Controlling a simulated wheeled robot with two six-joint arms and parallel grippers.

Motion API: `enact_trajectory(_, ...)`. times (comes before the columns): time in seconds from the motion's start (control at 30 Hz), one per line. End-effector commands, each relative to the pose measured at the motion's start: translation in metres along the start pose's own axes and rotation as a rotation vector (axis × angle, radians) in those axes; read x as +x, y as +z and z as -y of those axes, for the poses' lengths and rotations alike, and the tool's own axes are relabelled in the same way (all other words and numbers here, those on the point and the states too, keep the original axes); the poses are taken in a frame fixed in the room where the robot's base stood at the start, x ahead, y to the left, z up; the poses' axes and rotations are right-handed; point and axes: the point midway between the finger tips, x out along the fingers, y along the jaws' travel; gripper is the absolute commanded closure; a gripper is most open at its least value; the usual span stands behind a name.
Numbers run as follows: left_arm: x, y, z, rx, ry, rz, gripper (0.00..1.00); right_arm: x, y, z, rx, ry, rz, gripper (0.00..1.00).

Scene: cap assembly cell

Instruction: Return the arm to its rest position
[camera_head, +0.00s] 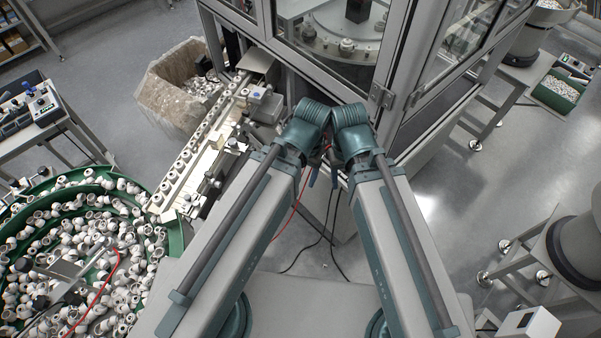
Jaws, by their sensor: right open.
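Both of my arms reach forward from the bottom of the head view, nearly mirrored, and their teal elbow joints come close together in front of the glazed machine cabinet (330,66). My right gripper (327,174) shows only in small part, as teal pieces hanging in the gap below the elbows. It is open, and I see nothing held in it. Its fingertips are mostly hidden by the arms. I cannot make out my left gripper; my left arm covers that area.
A conveyor (184,166) carrying white caps runs close along the left of my left arm. A green bowl (176,235) full of white fittings stands at lower left. A worn bin (160,95) stands behind the conveyor. Open floor (455,205) lies to the right.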

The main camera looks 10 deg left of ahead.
Motion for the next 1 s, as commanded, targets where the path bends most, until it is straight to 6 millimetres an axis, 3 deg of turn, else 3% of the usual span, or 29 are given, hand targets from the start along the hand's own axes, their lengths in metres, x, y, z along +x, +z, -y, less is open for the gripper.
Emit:
enact_trajectory(0.27, 0.001, -0.001, 0.0, 0.0, 0.0, 0.0, 0.29, 0.001, 0.0, 0.0, 0.0, 0.0, 0.0, 0.41)
enact_trajectory(0.47, 0.021, -0.002, -0.002, 0.003, 0.0, -0.001, 0.29, 0.021, -0.001, 0.002, -0.002, 0.0, 0.0, 0.41)
enact_trajectory(0.67, 0.072, -0.005, -0.006, 0.009, -0.001, -0.002, 0.29, 0.072, -0.005, 0.006, -0.009, 0.001, -0.001, 0.41)
enact_trajectory(1.0, 0.182, -0.013, -0.016, 0.025, -0.003, -0.004, 0.29, 0.182, -0.012, 0.016, -0.024, 0.004, -0.004, 0.41)
